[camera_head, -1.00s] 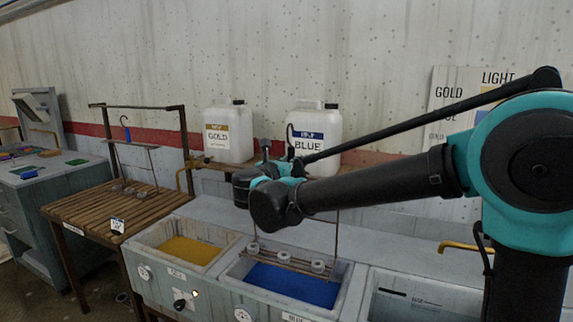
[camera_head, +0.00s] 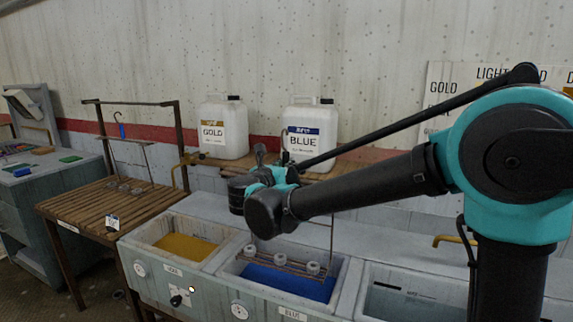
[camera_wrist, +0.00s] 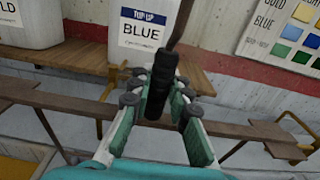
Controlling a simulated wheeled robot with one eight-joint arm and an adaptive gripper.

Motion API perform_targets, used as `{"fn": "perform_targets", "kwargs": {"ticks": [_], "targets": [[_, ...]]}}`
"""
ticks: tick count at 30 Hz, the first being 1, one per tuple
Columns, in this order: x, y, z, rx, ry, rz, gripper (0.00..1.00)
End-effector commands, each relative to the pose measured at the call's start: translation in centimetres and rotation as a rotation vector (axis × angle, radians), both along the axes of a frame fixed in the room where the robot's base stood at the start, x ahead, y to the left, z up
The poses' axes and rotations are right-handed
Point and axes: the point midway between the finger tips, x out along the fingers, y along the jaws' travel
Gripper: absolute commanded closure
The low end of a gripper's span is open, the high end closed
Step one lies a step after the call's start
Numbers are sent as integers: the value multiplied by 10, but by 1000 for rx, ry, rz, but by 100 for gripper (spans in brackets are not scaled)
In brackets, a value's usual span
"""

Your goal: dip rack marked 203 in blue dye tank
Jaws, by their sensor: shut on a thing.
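A rack (camera_head: 283,267) of thin brown bars with several small pale round pieces hangs over the blue dye tank (camera_head: 347,285). Its bars show against the blue liquid; I cannot tell whether any part touches it. No number is legible on the rack. My gripper (camera_head: 266,176) is above the tank, partly hidden by my own arm in the head view. In the wrist view my gripper (camera_wrist: 158,98) is shut on the black grip (camera_wrist: 160,82) of the rack's hanger rod, which tilts there.
The gold dye tank (camera_head: 185,247) adjoins on the left. Gold (camera_head: 222,128) and blue (camera_head: 310,135) jugs stand on a shelf behind. Another rack with a blue hook (camera_head: 120,127) hangs from a frame over the slatted table (camera_head: 110,205). Another basin (camera_head: 410,296) lies right.

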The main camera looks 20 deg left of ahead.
Motion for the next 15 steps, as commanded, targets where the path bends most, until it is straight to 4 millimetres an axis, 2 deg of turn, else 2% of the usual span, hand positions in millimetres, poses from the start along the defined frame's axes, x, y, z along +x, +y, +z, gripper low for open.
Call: {"fn": "perform_targets", "kwargs": {"ticks": [7, 15], "targets": [[0, 0, -2, 0, -1, -1, 100], [0, 0, -31, 0, -1, -1, 100]]}}
